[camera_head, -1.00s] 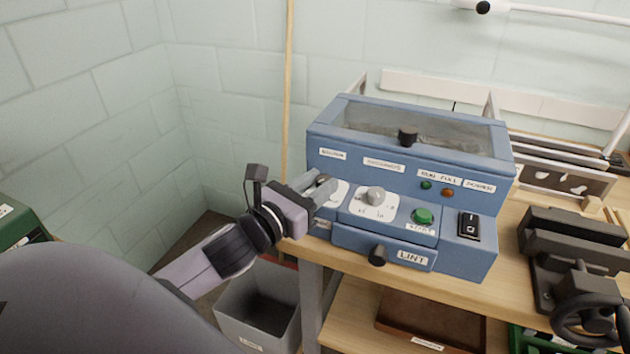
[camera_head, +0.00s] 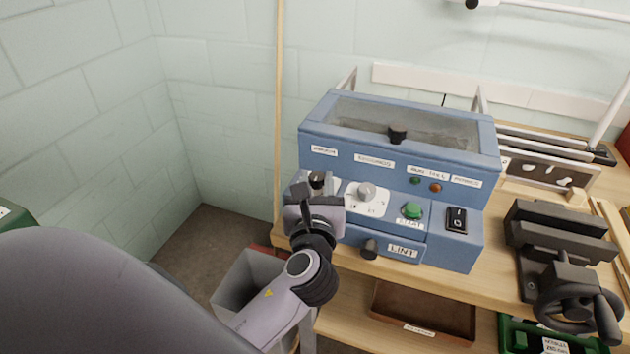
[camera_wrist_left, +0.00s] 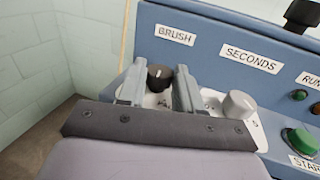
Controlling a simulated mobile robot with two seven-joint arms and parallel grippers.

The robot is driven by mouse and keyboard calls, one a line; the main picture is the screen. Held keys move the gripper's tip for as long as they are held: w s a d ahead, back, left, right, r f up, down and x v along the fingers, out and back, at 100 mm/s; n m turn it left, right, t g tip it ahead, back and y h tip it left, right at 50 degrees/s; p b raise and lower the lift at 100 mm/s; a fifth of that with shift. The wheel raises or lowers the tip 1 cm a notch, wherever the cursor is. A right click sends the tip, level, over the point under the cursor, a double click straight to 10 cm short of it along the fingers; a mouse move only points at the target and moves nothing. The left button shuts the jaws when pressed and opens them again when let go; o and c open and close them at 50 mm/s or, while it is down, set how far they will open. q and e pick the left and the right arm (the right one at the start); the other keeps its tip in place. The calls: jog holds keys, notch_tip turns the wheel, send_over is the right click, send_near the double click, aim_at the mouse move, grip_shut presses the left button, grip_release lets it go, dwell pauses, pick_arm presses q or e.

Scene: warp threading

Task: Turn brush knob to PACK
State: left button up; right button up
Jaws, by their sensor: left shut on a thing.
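The brush knob (camera_wrist_left: 160,76) is black with a pale pointer line and sits below the BRUSH label (camera_wrist_left: 175,35) on the blue machine (camera_head: 395,140). My left gripper (camera_wrist_left: 158,88) has its two fingers on either side of this knob and is shut on it. In the head view the left gripper (camera_head: 316,186) is at the machine's left front, and the knob (camera_head: 317,178) shows just beyond it. The dial's markings are mostly hidden by the fingers, so the PACK mark cannot be read. My right gripper is not in view.
To the right are a grey seconds knob (camera_head: 367,191), a green start button (camera_head: 411,210) and a black power switch (camera_head: 456,219). The LINT drawer knob (camera_head: 370,248) sticks out below. A grey bin (camera_head: 240,285) stands below left. A dark vise (camera_head: 560,255) is at right.

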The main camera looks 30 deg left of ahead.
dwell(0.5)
pick_arm(q)
jog(key=o, duration=1)
jog(key=shift+o, duration=0.2)
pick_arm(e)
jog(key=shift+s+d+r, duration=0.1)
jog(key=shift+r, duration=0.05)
